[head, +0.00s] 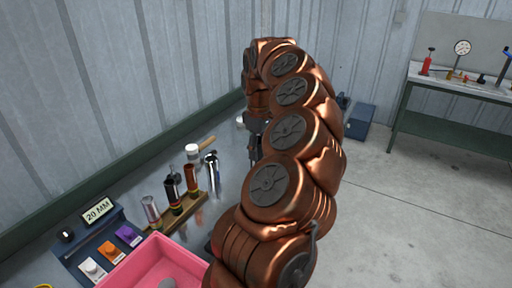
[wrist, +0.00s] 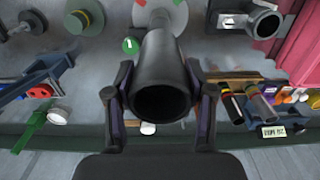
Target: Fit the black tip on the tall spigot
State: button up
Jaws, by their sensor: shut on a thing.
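My gripper (wrist: 159,84) is shut on the black tip (wrist: 161,60), a dark tube with its open end facing the wrist camera. One finger lies on each side of it. The tip's far end overlaps a pale round piece with a reddish part (wrist: 178,14) at the top of the wrist view. I cannot tell whether they touch. No tall spigot can be made out clearly; the tip may hide it. In the head view my gripper (head: 256,138) is mostly hidden behind my arm, and the tip cannot be made out.
A wooden rack (head: 187,212) holds several coloured tubes on the bench, near a chrome cylinder (head: 211,172). A pink tray (head: 130,266) and a panel with a 20 MM display (head: 98,211) are in front. A green ball marked 1 (wrist: 131,45) is beside the tip.

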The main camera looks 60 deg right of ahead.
jog(key=shift+s+b, duration=0.1)
jog(key=shift+b, duration=0.2)
jog(key=shift+f, duration=0.2)
jog(key=shift+f+b, duration=2.45)
jog(key=shift+f, duration=0.55)
jog(key=shift+s+f+b, duration=0.1)
jog(key=shift+f+b, duration=2.25)
jog(key=shift+f, duration=0.9)
jog(key=o, duration=1.2)
jog(key=shift+c, duration=0.2)
jog(key=shift+r, duration=0.15)
notch_tip(320, 180, up, 12)
jog(key=shift+f, duration=0.1)
